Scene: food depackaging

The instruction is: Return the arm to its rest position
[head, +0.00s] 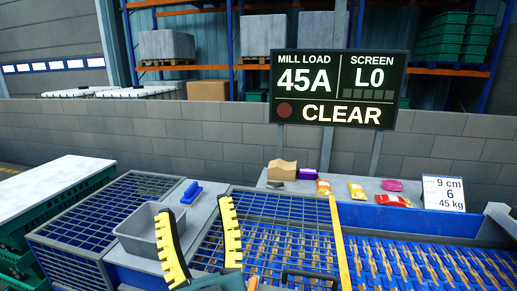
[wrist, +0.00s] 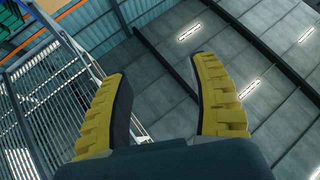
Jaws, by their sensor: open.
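My gripper (head: 200,245) shows at the bottom middle of the head view, its two yellow and black fingers pointing up and spread apart. It is open with nothing between the fingers. It stands in front of the blue grid and the grey tub from this viewpoint. In the wrist view my gripper (wrist: 160,100) is also open and empty, with the ceiling and its lights beyond it.
A grey tub (head: 138,235) and a blue brush (head: 191,192) sit by the blue grid covers (head: 90,222). Several packages and a brown box (head: 282,170) lie on the back ledge. A sign (head: 338,88) reads CLEAR. A black handle (head: 310,275) lies at the bottom.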

